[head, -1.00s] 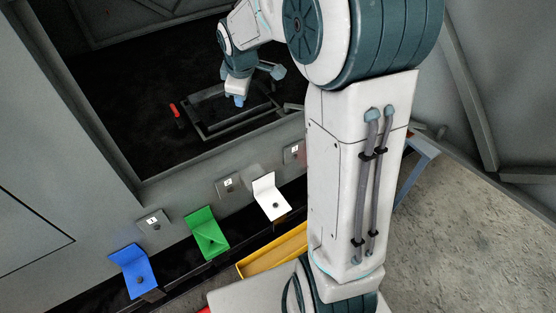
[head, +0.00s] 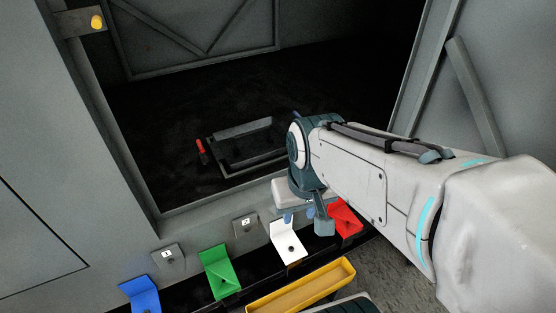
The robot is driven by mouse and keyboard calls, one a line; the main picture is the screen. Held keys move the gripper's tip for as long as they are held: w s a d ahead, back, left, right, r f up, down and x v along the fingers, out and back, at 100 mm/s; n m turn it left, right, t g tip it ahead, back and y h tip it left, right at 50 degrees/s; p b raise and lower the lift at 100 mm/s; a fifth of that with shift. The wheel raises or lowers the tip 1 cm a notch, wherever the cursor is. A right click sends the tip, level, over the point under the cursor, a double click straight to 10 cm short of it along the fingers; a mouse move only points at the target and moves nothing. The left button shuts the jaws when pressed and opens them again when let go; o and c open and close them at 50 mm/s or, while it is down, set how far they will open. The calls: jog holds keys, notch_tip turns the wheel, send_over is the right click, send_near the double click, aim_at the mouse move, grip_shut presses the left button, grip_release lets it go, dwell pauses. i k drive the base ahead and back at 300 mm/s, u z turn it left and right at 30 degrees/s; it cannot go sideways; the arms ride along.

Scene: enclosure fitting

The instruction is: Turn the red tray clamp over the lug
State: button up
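The red tray clamp (head: 201,151) shows as a short red handle at the left of a dark tray frame (head: 225,166) on the enclosure floor. It stands apart from my gripper. The lug is too dark and small to make out. My gripper (head: 299,215) is at the front sill, right of and nearer than the tray, above the white bracket. Its two blue fingertips look apart, with nothing seen between them.
Blue (head: 142,294), green (head: 220,272), white (head: 287,242) and red (head: 345,218) brackets line the front ledge. A yellow bin (head: 302,288) lies before them. The opening's left frame (head: 128,150) bounds the dark interior. The floor around the tray looks clear.

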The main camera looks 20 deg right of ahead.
aim_at(204, 158)
jog(key=k, duration=0.5)
jog(key=u, duration=2.05)
jog(key=k, duration=0.9)
jog(key=z, duration=1.3)
jog(key=i, duration=1)
